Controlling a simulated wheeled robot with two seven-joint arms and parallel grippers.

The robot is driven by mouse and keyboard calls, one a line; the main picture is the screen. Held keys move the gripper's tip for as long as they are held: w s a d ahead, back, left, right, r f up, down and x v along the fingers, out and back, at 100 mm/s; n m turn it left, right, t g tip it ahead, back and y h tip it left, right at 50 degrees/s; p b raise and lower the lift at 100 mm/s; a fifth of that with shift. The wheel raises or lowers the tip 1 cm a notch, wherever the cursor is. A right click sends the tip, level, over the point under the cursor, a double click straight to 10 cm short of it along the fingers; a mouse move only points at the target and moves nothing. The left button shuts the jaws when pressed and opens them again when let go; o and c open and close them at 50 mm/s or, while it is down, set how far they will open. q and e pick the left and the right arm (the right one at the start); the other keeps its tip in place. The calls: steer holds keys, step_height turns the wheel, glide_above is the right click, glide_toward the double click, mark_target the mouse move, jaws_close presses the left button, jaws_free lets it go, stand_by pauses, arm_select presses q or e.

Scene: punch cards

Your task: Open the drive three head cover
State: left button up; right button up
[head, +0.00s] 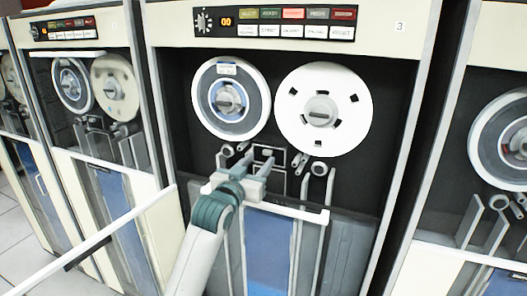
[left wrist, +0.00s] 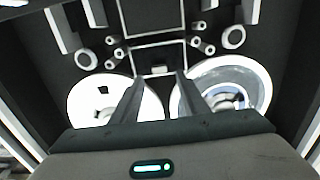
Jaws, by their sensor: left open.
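Drive three (head: 398,120) stands in the middle of the head view, with a "3" at its top right. Its dark bay is exposed, with two reels at the top. Below and between the reels is a light-outlined dark panel, seemingly the head cover (left wrist: 153,42), with a small grey tab (left wrist: 160,70) at its reel-side edge. My left gripper (head: 245,166) is in front of this area, open. In the left wrist view, its fingers (left wrist: 159,78) lie either side of the tab. I cannot tell whether they touch it. My right gripper is not in view.
A white reel (head: 345,108) and a grey-rimmed reel (head: 231,100) sit above the gripper. A white horizontal bar (head: 300,213) crosses below it. Guide rollers surround the panel. A long pale bar (head: 125,217) juts out at lower left. Similar drives stand on both sides.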

mark_target(266, 154)
arm_select(q)
steer(key=shift+p+x, duration=0.65)
steer(key=shift+x, duration=1.45)
jaws_close()
